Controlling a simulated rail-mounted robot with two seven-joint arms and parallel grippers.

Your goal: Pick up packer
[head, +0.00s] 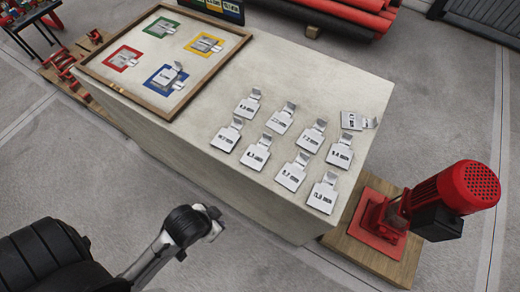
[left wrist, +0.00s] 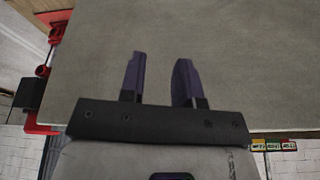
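Several white packers with dark printed labels and bent-up tabs lie on the pale table in the head view, such as a near one (head: 323,194), a middle one (head: 257,153) and a far-left one (head: 248,104). Another packer (head: 358,121) lies turned sideways at the right edge. The labels are too small to read surely. My left gripper (left wrist: 158,78) is open and empty in the left wrist view, its two dark fingers apart over a plain grey surface. No packer shows in that view. In the head view its fingers cannot be made out. My right gripper is not in view.
A wooden-framed tray (head: 238,50) on the table holds white tagged pieces on red, green, yellow and blue squares. A red motor (head: 465,188) on a wooden base stands right of the table. Red pipes (head: 335,14) lie behind. The table's near-left top is clear.

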